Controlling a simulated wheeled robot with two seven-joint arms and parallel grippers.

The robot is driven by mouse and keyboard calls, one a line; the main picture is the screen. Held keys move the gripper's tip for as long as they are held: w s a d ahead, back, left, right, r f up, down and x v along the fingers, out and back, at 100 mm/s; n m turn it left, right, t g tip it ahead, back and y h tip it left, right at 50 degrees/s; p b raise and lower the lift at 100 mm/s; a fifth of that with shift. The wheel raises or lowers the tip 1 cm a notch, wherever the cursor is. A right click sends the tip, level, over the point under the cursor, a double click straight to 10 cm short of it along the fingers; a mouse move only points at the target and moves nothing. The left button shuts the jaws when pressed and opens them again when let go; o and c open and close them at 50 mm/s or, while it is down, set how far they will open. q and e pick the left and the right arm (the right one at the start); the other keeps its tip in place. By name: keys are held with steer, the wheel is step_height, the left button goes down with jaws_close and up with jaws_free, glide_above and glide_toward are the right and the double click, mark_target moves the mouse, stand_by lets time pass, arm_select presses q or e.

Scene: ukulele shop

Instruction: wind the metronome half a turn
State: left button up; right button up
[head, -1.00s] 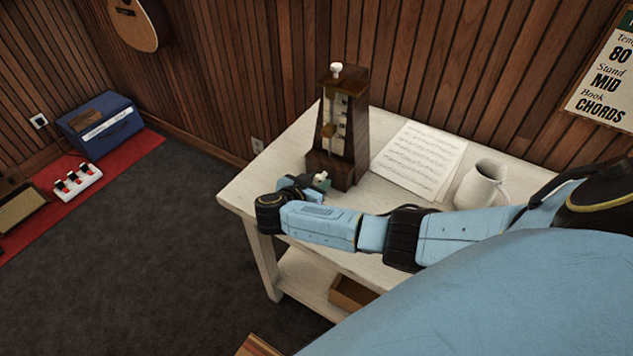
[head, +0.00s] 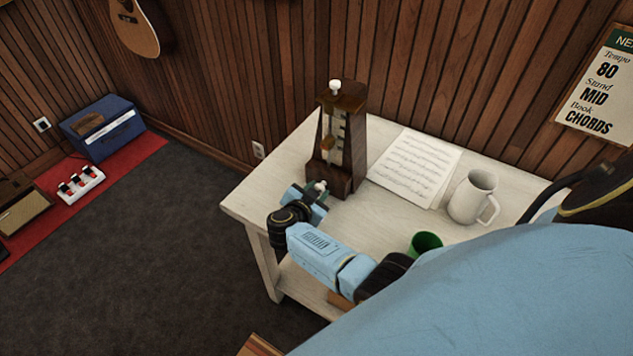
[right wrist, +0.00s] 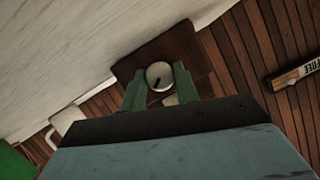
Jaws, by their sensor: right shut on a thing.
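The dark wooden metronome (head: 345,165) stands upright on the white table, with a white knob on top and a brass weight on its front rod. A small white winding knob (head: 320,186) sits low on its near side. My right gripper (head: 314,191) is at that side, shut on the winding knob. In the right wrist view, the round knob (right wrist: 160,75) with a dark slot lies between the green fingertips (right wrist: 160,85), in front of the metronome's wooden side (right wrist: 150,47). My left gripper is not in view.
On the table (head: 275,188) are sheet music (head: 415,168), a white mug (head: 468,198) and a green cup (head: 427,241) close to my right forearm. A wood-panelled wall stands behind. The table's left end is clear.

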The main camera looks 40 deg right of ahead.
steer(key=shift+s+f+m+t, duration=0.15)
steer(key=shift+m+t, duration=0.45)
steer(key=shift+m, duration=0.4)
steer(key=o, duration=1)
steer(key=shift+c, duration=0.2)
steer(key=shift+a, duration=0.1)
steer(key=p+v, duration=0.1)
steer(key=v, duration=1.2)
steer(key=shift+s+r+p, duration=0.2)
steer(key=shift+r+p, duration=0.05)
steer(key=shift+p, duration=0.15)
